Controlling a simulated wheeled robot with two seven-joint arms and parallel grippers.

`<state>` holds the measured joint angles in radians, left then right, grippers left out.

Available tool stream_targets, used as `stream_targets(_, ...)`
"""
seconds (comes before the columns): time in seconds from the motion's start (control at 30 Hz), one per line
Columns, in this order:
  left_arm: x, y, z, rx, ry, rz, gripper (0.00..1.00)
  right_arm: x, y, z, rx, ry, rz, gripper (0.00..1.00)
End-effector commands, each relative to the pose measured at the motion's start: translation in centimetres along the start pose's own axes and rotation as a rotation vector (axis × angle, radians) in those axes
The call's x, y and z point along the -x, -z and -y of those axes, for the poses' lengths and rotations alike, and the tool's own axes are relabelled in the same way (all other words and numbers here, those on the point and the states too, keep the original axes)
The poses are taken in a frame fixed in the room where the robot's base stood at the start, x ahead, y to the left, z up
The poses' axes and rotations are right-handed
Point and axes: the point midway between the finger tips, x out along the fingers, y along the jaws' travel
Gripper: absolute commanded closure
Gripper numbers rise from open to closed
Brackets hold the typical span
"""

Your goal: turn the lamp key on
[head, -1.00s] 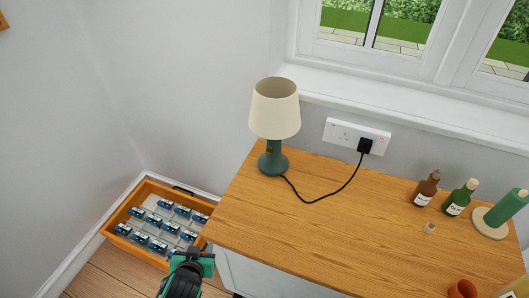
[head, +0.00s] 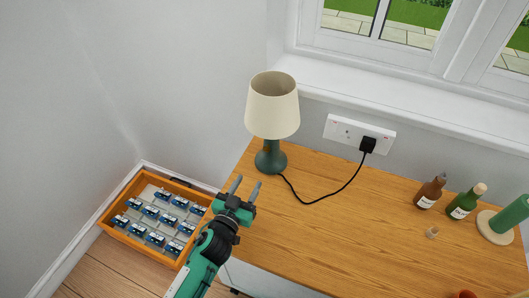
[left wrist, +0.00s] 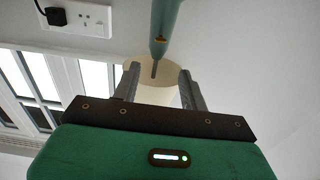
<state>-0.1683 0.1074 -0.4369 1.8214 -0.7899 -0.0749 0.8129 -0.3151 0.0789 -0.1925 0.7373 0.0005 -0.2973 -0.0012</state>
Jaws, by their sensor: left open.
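The lamp stands on the desk at its back left corner, with a cream shade (head: 272,105) and a green base (head: 271,160). Its shade shows no clear glow. In the left wrist view the green stem (left wrist: 168,18) hangs in from the top, with a small brass-coloured spot (left wrist: 160,39) that looks like the lamp key. The key is too small to make out in the head view. My left gripper (head: 246,186) is open and empty, in front of and a little left of the lamp base, apart from it. My right gripper is not in view.
A black cord runs from the lamp to a plug (head: 368,145) in the wall socket (head: 340,130). Bottles (head: 431,191) stand at the right of the desk (head: 330,225). An orange-rimmed tray (head: 112,232) of small blue items lies on the floor at left.

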Motion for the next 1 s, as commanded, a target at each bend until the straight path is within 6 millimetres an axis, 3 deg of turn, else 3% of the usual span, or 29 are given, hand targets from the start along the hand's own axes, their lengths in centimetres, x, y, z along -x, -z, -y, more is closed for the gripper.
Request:
stream_targets(0.2,-3.4,0.0,0.1,-0.002,0.001,-0.002,0.56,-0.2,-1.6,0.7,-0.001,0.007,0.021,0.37)
stream_targets(0.6,-9.9,0.0,0.1,-0.001,0.002,-0.001,0.56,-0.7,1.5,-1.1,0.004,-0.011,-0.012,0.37)
stream_targets(0.8,-12.0,-0.1,0.1,0.000,0.002,0.000,0.56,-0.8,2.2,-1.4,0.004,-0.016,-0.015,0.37)
stream_targets(1.0,-12.8,0.0,0.1,-0.001,0.002,0.001,0.56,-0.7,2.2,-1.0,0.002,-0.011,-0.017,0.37)
